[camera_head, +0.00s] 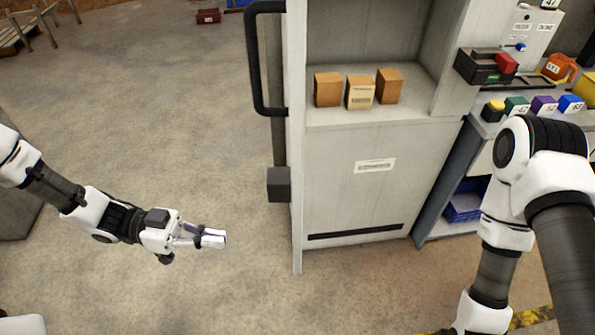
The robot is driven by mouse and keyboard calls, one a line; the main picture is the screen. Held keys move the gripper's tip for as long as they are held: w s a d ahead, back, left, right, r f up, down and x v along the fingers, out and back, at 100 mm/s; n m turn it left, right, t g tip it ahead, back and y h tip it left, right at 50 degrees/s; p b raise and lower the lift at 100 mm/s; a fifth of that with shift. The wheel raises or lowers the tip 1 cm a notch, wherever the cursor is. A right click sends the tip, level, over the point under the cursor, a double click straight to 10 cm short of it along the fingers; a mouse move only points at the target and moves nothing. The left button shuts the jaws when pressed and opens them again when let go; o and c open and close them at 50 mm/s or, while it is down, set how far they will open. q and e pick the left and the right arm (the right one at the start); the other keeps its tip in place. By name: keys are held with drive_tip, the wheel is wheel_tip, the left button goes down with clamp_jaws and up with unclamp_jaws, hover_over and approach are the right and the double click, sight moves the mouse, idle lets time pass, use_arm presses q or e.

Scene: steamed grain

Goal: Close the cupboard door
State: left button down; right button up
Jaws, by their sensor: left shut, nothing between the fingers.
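The cupboard (350,215) is light grey and stands in the middle of the view with its front open. Its door (297,200) stands open at the cupboard's left side and shows nearly edge-on. A long black handle (254,65) sticks out from the door's left face, with a dark block (279,185) lower down. My left gripper (222,239) is shut and empty, over the floor to the left of the door and apart from it. My right arm comes down at the right, but its gripper is out of view.
Several small brown boxes (359,93) stand on the cupboard's shelf. A workbench (452,175) with bins and coloured numbered blocks stands to the right, behind my right arm. The concrete floor (150,110) left of the door is largely clear.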

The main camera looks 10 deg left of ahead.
use_arm(q)
wheel_tip(320, 180, up, 10)
drive_tip(key=a+t+p, duration=0.2)
drive_tip(key=p, duration=0.1)
drive_tip(key=shift+h, duration=0.4)
drive_tip(key=w+d, duration=0.1)
drive_tip(key=d, duration=0.3)
drive_tip(key=w+d, duration=0.2)
drive_tip(key=d, duration=0.2)
drive_tip(key=w+d+f, duration=0.1)
drive_tip(key=d, duration=0.3)
drive_tip(key=shift+w+d, duration=0.3)
drive_tip(key=shift+d, duration=0.1)
drive_tip(key=shift+d+p, duration=0.3)
drive_tip(key=shift+d, duration=0.15)
drive_tip(key=shift+w+a, duration=0.1)
use_arm(e)
wheel_tip(320, 180, up, 7)
drive_tip(key=shift+f, duration=0.15)
use_arm(q)
drive_tip(key=shift+f, duration=0.1)
